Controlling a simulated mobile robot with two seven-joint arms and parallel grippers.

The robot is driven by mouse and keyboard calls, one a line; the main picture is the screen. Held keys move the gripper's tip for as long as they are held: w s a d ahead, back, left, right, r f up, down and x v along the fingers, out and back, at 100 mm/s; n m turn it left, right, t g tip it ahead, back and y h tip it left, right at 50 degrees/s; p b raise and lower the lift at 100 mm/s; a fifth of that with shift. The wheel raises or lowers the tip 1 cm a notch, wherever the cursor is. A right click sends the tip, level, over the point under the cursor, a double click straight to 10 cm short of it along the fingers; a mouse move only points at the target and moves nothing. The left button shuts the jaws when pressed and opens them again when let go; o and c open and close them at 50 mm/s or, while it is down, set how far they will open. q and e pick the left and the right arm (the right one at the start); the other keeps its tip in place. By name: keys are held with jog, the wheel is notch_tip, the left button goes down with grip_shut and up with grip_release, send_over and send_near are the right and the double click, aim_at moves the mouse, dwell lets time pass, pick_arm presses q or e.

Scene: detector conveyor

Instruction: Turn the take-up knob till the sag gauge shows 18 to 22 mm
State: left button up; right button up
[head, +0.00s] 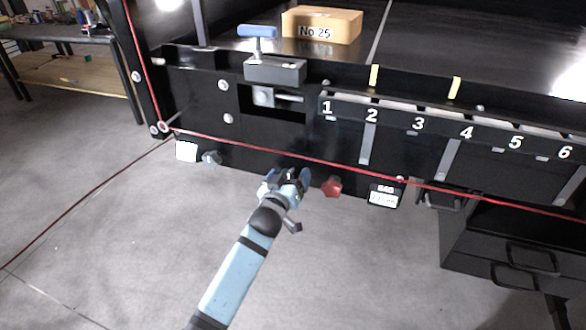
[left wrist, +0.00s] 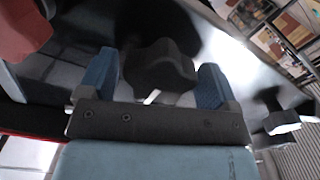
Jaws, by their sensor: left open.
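My left gripper (head: 287,177) is at the lower edge of the black conveyor frame. In the left wrist view its blue fingers (left wrist: 157,64) are open, one on each side of a dark lobed knob (left wrist: 160,80); I cannot tell whether they touch it. In the head view the gripper mostly hides this knob. A red knob (head: 331,187) is just to its right, and it also shows in the left wrist view (left wrist: 20,28). The sag gauge (head: 384,196) is a small display further right; its reading is too small to make out. My right gripper is not in view.
A red cord (head: 250,147) runs along the front. A blue T-handle (head: 257,32) and a box marked No 25 (head: 321,25) are above. The floor below is clear.

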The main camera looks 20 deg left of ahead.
pick_arm(q)
jog(key=shift+w, duration=0.25)
jog(key=shift+s+r, duration=0.1)
jog(key=shift+c, duration=0.2)
jog(key=c, duration=0.9)
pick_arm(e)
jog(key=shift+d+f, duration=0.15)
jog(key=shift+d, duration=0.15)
